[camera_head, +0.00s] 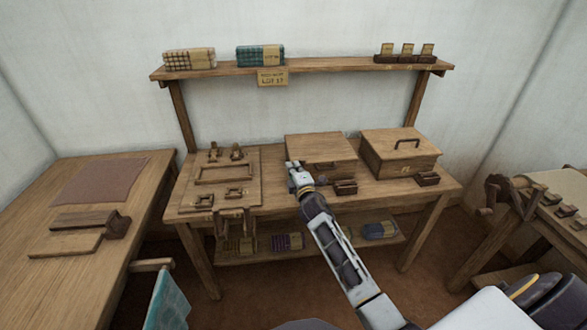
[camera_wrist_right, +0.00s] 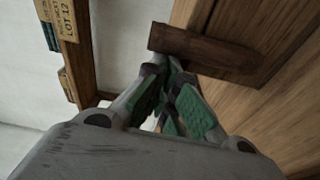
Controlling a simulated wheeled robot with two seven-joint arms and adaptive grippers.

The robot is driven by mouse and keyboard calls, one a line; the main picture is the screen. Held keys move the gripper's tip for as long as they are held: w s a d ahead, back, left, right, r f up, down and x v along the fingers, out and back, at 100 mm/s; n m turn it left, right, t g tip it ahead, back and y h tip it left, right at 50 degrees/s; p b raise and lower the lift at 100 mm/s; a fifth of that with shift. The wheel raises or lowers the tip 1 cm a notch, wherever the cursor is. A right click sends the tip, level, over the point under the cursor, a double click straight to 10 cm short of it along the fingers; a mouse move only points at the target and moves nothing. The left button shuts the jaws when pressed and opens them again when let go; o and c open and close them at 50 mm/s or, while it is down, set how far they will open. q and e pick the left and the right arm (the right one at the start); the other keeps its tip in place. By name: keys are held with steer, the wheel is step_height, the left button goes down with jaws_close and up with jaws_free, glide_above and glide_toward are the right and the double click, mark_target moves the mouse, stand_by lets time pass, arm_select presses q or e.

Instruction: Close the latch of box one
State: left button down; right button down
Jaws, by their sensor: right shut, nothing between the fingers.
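I cannot tell which is box one. My right gripper (camera_head: 293,167) is at the left box's front left corner. In the right wrist view the gripper (camera_wrist_right: 167,68) is shut and empty, its tips close to a dark wooden bar (camera_wrist_right: 205,50) against pale boards; whether they touch is unclear. My left gripper is out of view.
Dark small blocks sit before the left box (camera_head: 345,187) and the right box (camera_head: 427,179). A wooden board (camera_head: 218,180) with frames and fittings lies left of the gripper. A shelf (camera_head: 320,67) with cloth stacks spans the back. Side tables flank this one.

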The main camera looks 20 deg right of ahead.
steer(key=s+a, duration=0.1)
steer(key=s, duration=1)
steer(key=shift+s+a, duration=0.35)
steer(key=shift+s, duration=0.05)
stand_by(0.3)
steer(key=shift+m, duration=0.4)
stand_by(0.4)
